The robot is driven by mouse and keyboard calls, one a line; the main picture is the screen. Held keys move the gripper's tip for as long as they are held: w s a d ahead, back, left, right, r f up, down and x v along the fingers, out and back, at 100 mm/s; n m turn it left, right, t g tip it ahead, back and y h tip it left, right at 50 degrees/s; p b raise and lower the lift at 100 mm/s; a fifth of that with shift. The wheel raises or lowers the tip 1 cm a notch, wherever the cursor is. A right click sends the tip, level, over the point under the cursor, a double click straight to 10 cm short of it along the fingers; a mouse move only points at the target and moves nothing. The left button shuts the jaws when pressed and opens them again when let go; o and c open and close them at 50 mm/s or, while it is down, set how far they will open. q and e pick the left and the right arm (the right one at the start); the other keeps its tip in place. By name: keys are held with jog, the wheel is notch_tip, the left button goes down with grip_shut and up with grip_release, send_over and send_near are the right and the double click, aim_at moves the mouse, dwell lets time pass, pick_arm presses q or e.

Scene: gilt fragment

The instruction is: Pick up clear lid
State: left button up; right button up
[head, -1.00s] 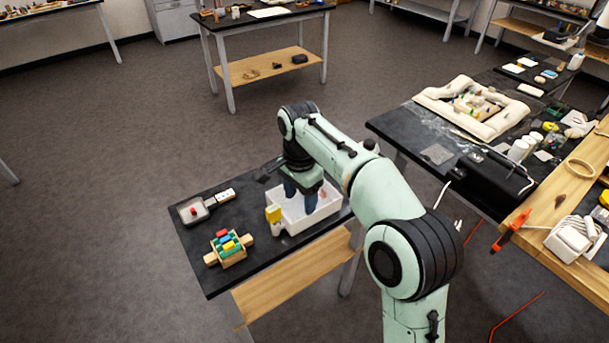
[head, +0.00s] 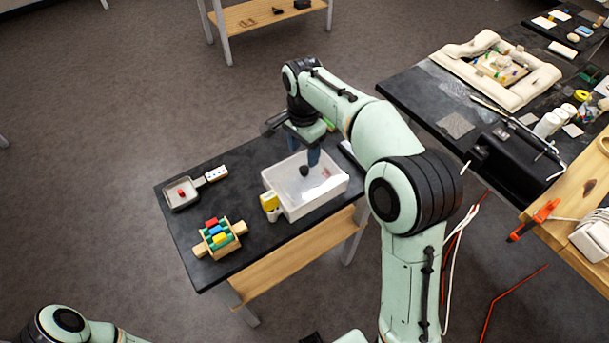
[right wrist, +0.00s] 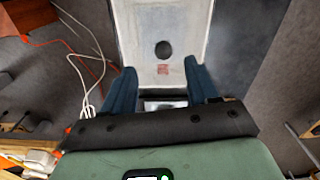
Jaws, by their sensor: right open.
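The clear lid (head: 325,181) lies on top of the white box (head: 303,208) on the small black table. It has a round dark knob (head: 304,170), and a reddish patch shows through or on it. My right gripper (head: 303,153) is open and empty above the far part of the box, with its blue fingers pointing down near the knob. In the right wrist view the lid (right wrist: 185,30) lies ahead of the two spread fingers (right wrist: 162,85), and the knob lies beyond the fingertips, not between them. My left gripper is out of view.
A yellow item (head: 269,202) stands against the box's left side. A wooden holder with coloured blocks (head: 219,238) and a small grey tray with a red piece (head: 182,193) are further left. A cluttered dark bench (head: 420,95) stands to the right.

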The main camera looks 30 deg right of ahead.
aim_at(304, 168)
jog(key=f, duration=0.7)
jog(key=shift+w+d+f+b, duration=0.2)
jog(key=shift+w+f+b, duration=0.05)
jog(key=shift+f+b, duration=0.1)
jog(key=shift+c, duration=0.2)
grip_shut()
